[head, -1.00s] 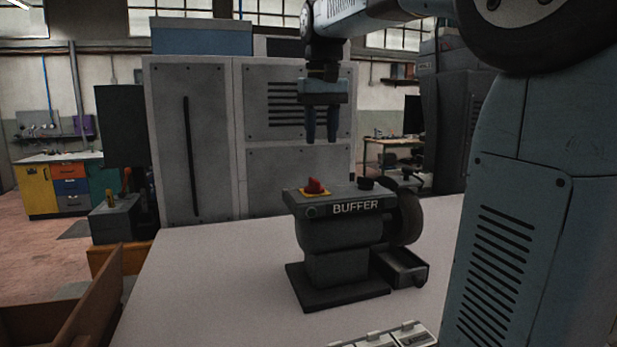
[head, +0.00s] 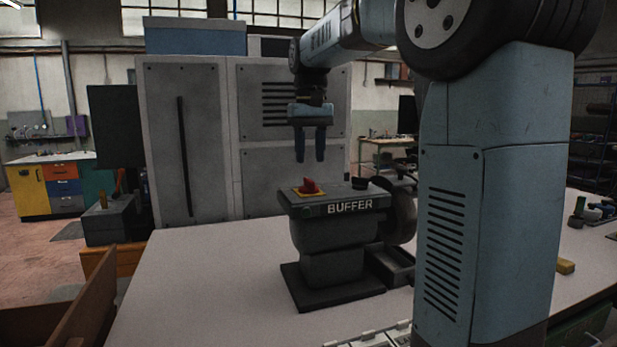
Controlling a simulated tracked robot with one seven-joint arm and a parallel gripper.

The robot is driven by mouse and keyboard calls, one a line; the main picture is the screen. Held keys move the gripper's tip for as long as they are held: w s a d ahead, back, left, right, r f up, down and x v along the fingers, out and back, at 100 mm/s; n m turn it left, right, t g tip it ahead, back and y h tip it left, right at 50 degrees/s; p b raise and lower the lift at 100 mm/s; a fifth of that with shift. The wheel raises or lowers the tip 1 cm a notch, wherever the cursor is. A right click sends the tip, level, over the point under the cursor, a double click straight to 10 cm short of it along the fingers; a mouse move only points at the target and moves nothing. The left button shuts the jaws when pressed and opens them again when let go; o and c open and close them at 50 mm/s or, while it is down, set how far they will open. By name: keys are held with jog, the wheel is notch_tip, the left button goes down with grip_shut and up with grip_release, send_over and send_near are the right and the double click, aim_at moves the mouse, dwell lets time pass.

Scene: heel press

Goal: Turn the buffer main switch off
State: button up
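The buffer (head: 333,235) is a dark grey machine marked BUFFER, standing on the light table. On its top is the main switch (head: 310,187), a red rotary handle on a yellow plate. A black knob (head: 360,183) sits to the right of the switch. The buffing wheel (head: 402,215) is at the machine's right side, partly hidden by my arm. My gripper (head: 310,158) points down above the switch, with a gap between its fingertips and the red handle. Its two dark fingers are apart with nothing between them.
The light table (head: 200,290) is clear left of the buffer. A pale tray (head: 370,338) lies at the front edge, partly cut off. A wooden box (head: 85,315) is at lower left. A yellow block (head: 566,267) lies at right. Grey cabinets (head: 190,130) stand behind.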

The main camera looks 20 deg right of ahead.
aim_at(310, 180)
jog(key=shift+f, duration=3.1)
jog(key=shift+c, duration=0.2)
